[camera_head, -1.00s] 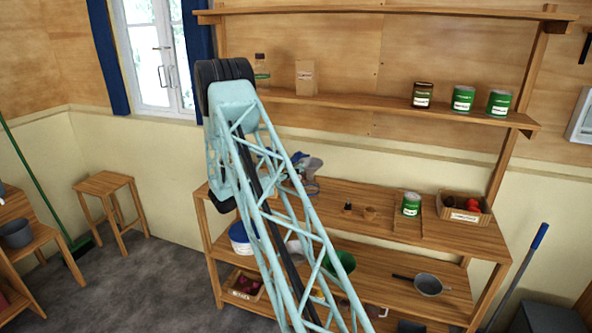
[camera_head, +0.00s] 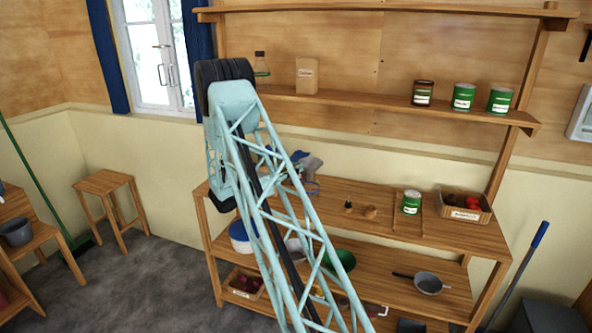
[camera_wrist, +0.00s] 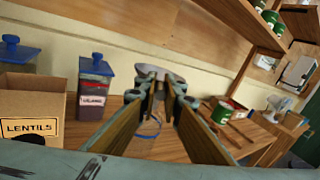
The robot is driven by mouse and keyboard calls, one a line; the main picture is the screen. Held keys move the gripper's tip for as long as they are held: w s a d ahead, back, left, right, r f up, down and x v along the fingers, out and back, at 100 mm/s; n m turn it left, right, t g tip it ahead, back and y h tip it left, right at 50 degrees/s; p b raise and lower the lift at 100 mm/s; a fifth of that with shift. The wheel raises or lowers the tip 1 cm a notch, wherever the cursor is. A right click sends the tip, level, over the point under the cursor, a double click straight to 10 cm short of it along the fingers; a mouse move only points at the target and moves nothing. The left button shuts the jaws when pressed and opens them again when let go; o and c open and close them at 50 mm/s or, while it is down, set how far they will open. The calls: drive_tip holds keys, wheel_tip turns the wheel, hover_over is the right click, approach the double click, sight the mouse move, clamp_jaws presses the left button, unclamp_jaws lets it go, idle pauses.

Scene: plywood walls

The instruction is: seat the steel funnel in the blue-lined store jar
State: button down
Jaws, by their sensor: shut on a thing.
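The steel funnel (camera_wrist: 151,70) is grey and sits between the fingertips of my gripper (camera_wrist: 163,90), which is shut on it. In the head view the funnel (camera_head: 312,167) shows just right of my arm, over the left end of the bench top. A clear jar with blue lines (camera_wrist: 149,131) stands below and beyond the fingers in the wrist view, partly hidden by them. I cannot tell whether the funnel's spout is inside the jar's mouth.
A green tin (camera_head: 411,202) and a crate (camera_head: 464,208) stand farther right on the bench. A shelf (camera_head: 400,108) with tins runs above.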

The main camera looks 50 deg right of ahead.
drive_tip(key=c, duration=2.7)
unclamp_jaws()
drive_tip(key=shift+a, duration=0.15)
drive_tip(key=shift+w+a, duration=0.4)
drive_tip(key=shift+a, duration=1.5)
drive_tip(key=shift+w+a, duration=0.35)
drive_tip(key=shift+a, duration=1.6)
drive_tip(key=shift+w+a, duration=0.4)
drive_tip(key=shift+a, duration=1.5)
